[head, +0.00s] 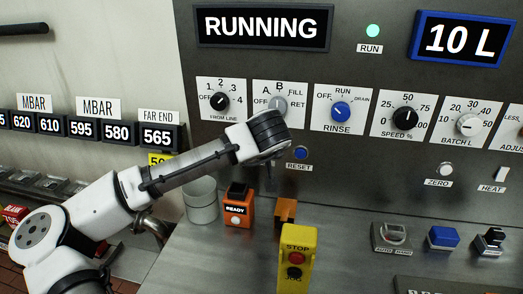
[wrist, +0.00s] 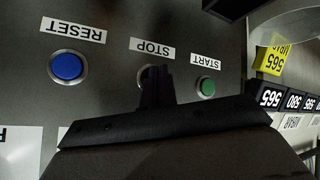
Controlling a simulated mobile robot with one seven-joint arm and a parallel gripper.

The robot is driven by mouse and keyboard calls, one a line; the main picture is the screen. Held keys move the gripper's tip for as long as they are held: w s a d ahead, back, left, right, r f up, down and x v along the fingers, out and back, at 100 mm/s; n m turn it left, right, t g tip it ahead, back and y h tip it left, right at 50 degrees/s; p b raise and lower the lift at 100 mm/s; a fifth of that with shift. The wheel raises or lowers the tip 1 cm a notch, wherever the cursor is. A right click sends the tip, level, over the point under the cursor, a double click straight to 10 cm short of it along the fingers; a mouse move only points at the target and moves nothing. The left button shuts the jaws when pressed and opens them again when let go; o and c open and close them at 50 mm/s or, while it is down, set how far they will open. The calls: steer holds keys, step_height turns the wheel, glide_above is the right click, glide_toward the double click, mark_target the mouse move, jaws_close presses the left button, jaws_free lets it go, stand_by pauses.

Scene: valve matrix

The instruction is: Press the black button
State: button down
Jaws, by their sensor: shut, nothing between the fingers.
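In the wrist view, which shows the panel upside down, my gripper (wrist: 155,78) is shut and empty. Its fingertips cover most of a round button under the STOP label (wrist: 152,49); only part of its pale rim shows, so I cannot tell its colour or whether I touch it. A blue RESET button (wrist: 68,66) and a green START button (wrist: 205,87) sit on either side. In the head view my wrist hides that spot. Other black buttons show there: one on the yellow box (head: 294,272), below its red STOP button, and one on the orange READY box (head: 237,187).
A row of knobs, including RINSE (head: 341,110) and SPEED (head: 405,116), runs above. The display (head: 264,27) reads RUNNING and the green RUN lamp (head: 373,31) is lit. A grey pot (head: 201,203) stands left of the orange box.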

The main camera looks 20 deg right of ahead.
steer(key=shift+w+d, duration=0.2)
steer(key=shift+w, duration=0.15)
stand_by(0.3)
steer(key=shift+s, duration=0.1)
steer(key=shift+s+a, duration=0.5)
steer(key=shift+s, duration=0.15)
steer(key=shift+b, duration=0.3)
steer(key=s+a, duration=0.1)
steer(key=s, duration=0.1)
steer(key=s+a, duration=0.1)
steer(key=s, duration=0.1)
steer(key=shift+a+b, duration=0.35)
steer(key=shift+a, duration=0.05)
steer(key=shift+s+f, duration=0.1)
stand_by(1.2)
